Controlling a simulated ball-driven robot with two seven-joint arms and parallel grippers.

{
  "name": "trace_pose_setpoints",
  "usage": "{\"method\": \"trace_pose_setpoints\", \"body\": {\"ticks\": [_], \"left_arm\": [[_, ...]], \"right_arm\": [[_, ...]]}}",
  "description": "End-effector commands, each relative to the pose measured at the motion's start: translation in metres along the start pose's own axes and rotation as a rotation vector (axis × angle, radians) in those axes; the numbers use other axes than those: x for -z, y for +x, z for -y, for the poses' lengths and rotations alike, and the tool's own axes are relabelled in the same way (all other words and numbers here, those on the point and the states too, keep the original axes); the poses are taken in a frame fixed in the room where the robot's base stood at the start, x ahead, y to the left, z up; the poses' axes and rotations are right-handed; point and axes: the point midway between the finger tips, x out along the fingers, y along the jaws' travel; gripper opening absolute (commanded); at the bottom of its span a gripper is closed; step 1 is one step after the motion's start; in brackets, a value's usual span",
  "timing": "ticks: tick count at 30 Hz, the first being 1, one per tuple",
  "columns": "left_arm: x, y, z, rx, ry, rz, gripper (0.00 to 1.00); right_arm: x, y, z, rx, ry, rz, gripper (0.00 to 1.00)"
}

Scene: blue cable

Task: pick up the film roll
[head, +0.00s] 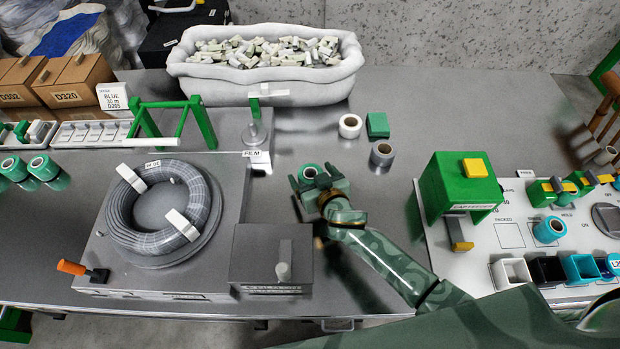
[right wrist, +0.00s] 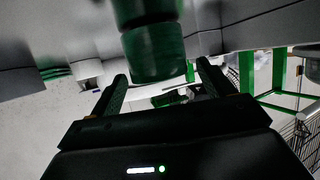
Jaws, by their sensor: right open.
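A green roll (head: 309,171), which I take to be the film roll, is on the grey table near the FILM label (head: 256,154). My right gripper (head: 314,179) is open, with its fingers on either side of the roll and partly hiding it. In the right wrist view a dark green cylinder (right wrist: 155,52) is between and beyond the two open fingers (right wrist: 162,76). I cannot tell whether the fingers touch it. My left gripper is not in view.
A white roll (head: 350,126), a green block (head: 377,125) and a grey roll (head: 382,154) stand behind and to the right. A cable coil (head: 165,212) lies on a grey platform at left. A grey box (head: 271,262) stands just in front. A white bin (head: 265,92) is behind.

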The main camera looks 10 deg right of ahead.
Motion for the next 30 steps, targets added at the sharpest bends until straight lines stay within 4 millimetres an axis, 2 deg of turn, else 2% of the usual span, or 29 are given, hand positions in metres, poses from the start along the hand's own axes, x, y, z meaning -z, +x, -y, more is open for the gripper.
{"method": "trace_pose_setpoints", "body": {"ticks": [4,5,10,17,20,30], "left_arm": [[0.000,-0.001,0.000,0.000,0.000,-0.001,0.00],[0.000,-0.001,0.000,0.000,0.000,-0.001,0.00],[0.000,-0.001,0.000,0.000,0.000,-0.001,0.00],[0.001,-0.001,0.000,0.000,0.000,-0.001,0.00],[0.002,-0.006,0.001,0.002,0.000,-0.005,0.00],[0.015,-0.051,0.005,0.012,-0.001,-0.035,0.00]], "right_arm": [[0.001,-0.001,0.000,0.000,0.000,-0.001,0.81],[0.001,-0.001,0.000,0.000,0.000,-0.001,0.75],[0.001,-0.001,0.000,0.000,0.001,-0.001,0.28],[0.002,-0.001,0.000,0.001,0.001,-0.002,0.28],[0.009,-0.004,0.000,0.000,0.001,-0.004,0.28],[0.077,-0.032,0.000,0.000,0.000,-0.008,0.28]]}}
